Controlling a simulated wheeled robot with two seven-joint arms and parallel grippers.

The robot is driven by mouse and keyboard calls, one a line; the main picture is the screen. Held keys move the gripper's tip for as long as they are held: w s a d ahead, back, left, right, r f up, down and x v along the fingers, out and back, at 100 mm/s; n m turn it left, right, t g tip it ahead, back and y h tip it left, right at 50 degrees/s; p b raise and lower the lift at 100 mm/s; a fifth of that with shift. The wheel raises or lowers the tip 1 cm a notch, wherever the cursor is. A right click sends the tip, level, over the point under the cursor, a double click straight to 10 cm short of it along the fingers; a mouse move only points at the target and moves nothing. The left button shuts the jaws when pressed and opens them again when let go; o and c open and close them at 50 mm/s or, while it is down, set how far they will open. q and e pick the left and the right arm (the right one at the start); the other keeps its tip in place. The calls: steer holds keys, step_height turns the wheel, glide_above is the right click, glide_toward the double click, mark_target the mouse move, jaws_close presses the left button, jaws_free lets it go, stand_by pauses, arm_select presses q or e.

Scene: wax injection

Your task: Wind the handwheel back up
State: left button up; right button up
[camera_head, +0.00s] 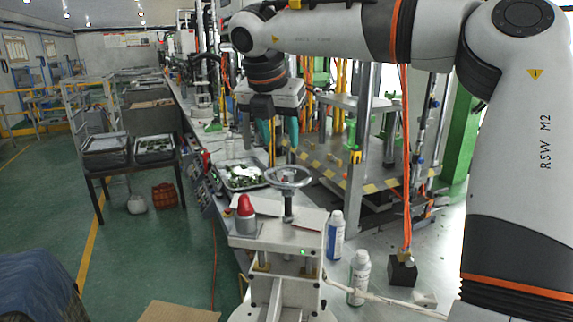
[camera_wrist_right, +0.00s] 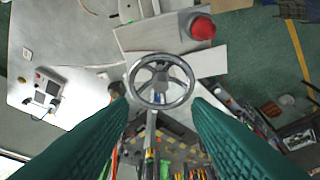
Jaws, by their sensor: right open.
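The metal handwheel (camera_head: 288,179) lies flat on top of an upright screw post on the small wax injection press (camera_head: 275,237). In the right wrist view the handwheel (camera_wrist_right: 160,77) shows from above as a spoked ring near the middle. My right gripper (camera_head: 270,146) is open and empty, its teal fingers pointing down above and slightly behind the wheel. In the right wrist view the fingertips (camera_wrist_right: 161,103) lie apart on either side of the wheel, and no contact shows. My left gripper is not in view.
A red dome lamp (camera_head: 245,206) stands close left of the wheel's post. White bottles (camera_head: 336,235) and a black block (camera_head: 402,271) stand on the bench to the right. A tray of parts (camera_head: 243,176) lies behind left. A caged machine with yellow-striped edges stands behind right.

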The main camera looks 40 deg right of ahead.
mark_target(288, 174)
steer(key=p+x, duration=0.1)
steer(key=x, duration=0.3)
steer(key=p+x, duration=0.2)
steer(key=x, duration=0.3)
steer(key=shift+w+d+f, duration=0.15)
steer(key=shift+w+d, duration=0.05)
steer(key=shift+w, duration=0.05)
steer(key=shift+f, duration=0.3)
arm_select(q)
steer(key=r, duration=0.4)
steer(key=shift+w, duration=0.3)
arm_select(e)
steer(key=shift+f, duration=0.2)
steer(key=shift+d, duration=0.1)
